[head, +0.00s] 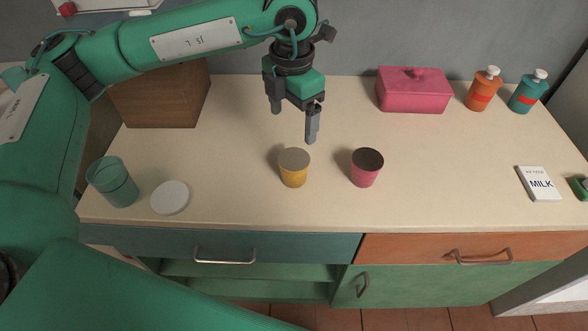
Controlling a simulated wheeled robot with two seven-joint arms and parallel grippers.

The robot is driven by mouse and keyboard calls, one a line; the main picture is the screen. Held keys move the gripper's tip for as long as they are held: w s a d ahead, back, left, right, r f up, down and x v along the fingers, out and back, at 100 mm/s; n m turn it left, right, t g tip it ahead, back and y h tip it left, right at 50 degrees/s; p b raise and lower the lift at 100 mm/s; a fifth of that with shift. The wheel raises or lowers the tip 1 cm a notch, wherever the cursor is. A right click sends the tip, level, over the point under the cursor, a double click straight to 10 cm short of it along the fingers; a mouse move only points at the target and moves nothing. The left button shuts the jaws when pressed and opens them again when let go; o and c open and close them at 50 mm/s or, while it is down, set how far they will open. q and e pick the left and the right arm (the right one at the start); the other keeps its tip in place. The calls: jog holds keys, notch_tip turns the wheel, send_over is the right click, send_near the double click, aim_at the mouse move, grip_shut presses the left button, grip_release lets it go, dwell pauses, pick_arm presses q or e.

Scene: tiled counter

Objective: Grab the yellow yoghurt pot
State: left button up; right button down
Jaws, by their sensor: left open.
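The yellow yoghurt pot (293,177) stands upright on the counter near the middle, with a greyish-tan lid on top. A pink pot (365,175) with a dark top stands upright a little to its right, apart from it. My left gripper (294,124) is open and empty, its fingers pointing down. It hangs above the counter, behind the yellow pot in the picture, and does not touch it. My right gripper is not in view.
A teal cup (117,188) and a white disc (170,198) are at the front left. A brown wooden box (162,98), a pink lidded box (411,96), an orange bottle (481,94) and a teal bottle (526,97) stand behind.

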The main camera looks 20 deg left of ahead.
aim_at(294, 159)
pick_arm(q)
notch_tip(294, 159, down, 7)
jog(key=shift+s+f, duration=0.1)
jog(key=shift+f, duration=0.1)
jog(key=f, duration=0.2)
jog(key=f+p, duration=0.1)
jog(key=f, duration=0.2)
jog(key=shift+s+d, duration=0.2)
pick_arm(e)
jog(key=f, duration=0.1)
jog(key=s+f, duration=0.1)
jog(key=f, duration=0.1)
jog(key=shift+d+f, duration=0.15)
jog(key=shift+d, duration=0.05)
pick_arm(q)
jog(key=shift+c, duration=0.5)
jog(key=c, duration=1.1)
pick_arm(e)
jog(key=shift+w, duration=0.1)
